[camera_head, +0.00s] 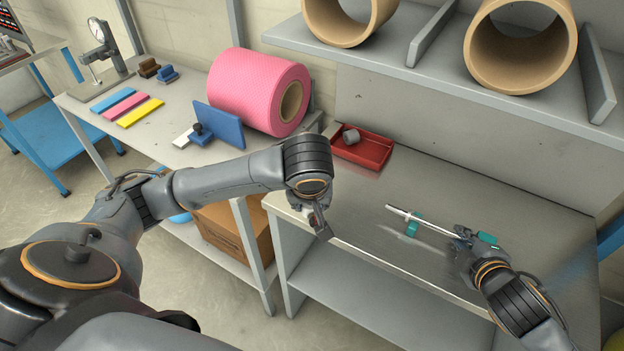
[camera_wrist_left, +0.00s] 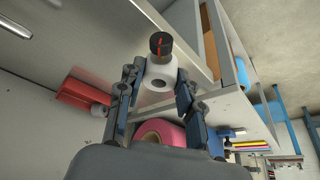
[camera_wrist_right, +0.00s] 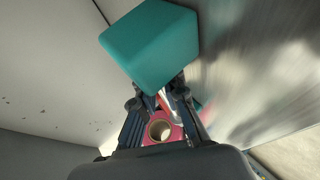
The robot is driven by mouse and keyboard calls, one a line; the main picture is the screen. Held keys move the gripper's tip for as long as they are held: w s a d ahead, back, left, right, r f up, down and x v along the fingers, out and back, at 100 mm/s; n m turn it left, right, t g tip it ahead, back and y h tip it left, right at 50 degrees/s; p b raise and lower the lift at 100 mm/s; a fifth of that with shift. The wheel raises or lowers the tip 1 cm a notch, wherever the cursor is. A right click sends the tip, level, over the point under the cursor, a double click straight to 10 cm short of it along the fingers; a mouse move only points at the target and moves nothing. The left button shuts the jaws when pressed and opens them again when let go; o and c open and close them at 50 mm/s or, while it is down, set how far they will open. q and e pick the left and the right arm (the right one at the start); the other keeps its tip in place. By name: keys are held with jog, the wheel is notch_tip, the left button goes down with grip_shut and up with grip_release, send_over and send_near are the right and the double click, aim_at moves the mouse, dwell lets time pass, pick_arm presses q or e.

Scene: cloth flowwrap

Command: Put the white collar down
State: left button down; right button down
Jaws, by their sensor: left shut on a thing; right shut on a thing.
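A white collar (camera_wrist_left: 160,76) with a black knob marked in red sits between the fingers of my left gripper (camera_wrist_left: 155,92). In the head view my left gripper (camera_head: 319,224) holds it up by the bench's front left edge, mostly hidden by the fingers. My right gripper (camera_head: 462,242) is shut at the right end of a thin metal shaft (camera_head: 425,220). The shaft lies across two teal supports, a left one (camera_head: 412,229) and a right one (camera_head: 487,238). In the right wrist view a teal block (camera_wrist_right: 150,45) covers much of the grip.
A red tray (camera_head: 375,151) holding a grey collar (camera_head: 351,136) stands at the bench's back left. The metal bench (camera_head: 350,215) is clear between tray and shaft. A side table at left carries a pink roll (camera_head: 250,90). A shelf with brown rolls (camera_head: 520,45) hangs above.

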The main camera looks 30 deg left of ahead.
pick_arm(q)
jog(key=w+a, duration=0.1)
jog(key=w, duration=0.1)
jog(key=w+a, duration=0.2)
jog(key=w, duration=0.1)
jog(key=w+a, duration=0.1)
jog(key=w, duration=0.2)
jog(key=shift+w+a, duration=0.1)
jog(key=shift+a, duration=0.3)
jog(key=shift+s+x, duration=0.2)
jog(key=shift+x, duration=1.55)
jog(key=shift+d+f, duration=0.15)
jog(key=shift+f, duration=0.1)
jog(key=c, duration=0.9)
grip_release()
jog(key=v, duration=1.2)
jog(key=shift+s+r, duration=0.1)
